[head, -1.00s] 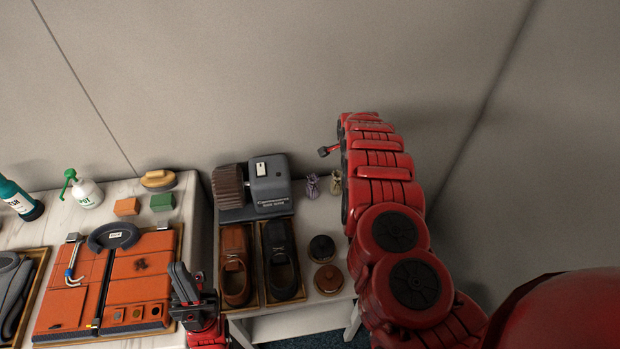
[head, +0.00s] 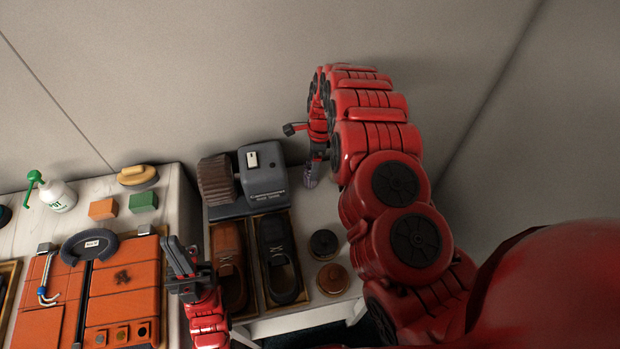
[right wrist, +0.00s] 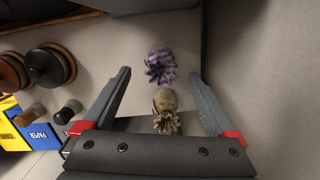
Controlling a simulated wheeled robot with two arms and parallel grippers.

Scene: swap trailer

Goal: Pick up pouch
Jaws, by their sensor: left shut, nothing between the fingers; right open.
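Two small tied pouches show in the right wrist view: a purple one (right wrist: 160,67) and a beige one (right wrist: 166,106) closer to the gripper's palm. My right gripper (right wrist: 160,80) is open above them, with one finger on each side and nothing held. In the head view the purple pouch (head: 309,176) shows partly beneath my right gripper (head: 316,155); the beige one is hidden behind the arm.
A grey shoe machine (head: 263,178) stands left of the pouches. A brown shoe (head: 228,265), a black shoe (head: 277,255) and two round tins (head: 323,244) (head: 332,279) sit in front. The wall is close behind and to the right.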

